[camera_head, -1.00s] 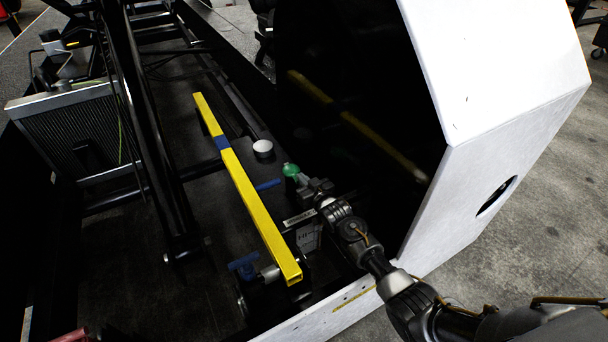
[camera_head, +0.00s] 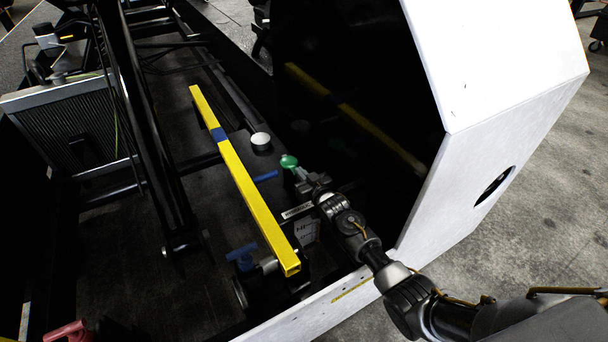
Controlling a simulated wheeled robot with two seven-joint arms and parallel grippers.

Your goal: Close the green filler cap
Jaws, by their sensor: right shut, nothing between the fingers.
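The green filler cap (camera_head: 289,161) is a small round green piece in the engine bay, to the right of the yellow bar. It looks tilted; I cannot tell how its lid sits on the neck below it. My right gripper (camera_head: 302,173) comes in from the lower right over the white side panel. Its fingers are shut and empty, with the tips just right of and below the cap, very close to it. Whether they touch it is too small to tell. My left gripper is not in view.
A long yellow bar (camera_head: 250,190) with a blue band runs left of the cap. A white round cap (camera_head: 261,139) and a blue handle (camera_head: 266,176) are nearby. The white side panel (camera_head: 500,150) bounds the bay at right. A radiator (camera_head: 75,125) stands at left.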

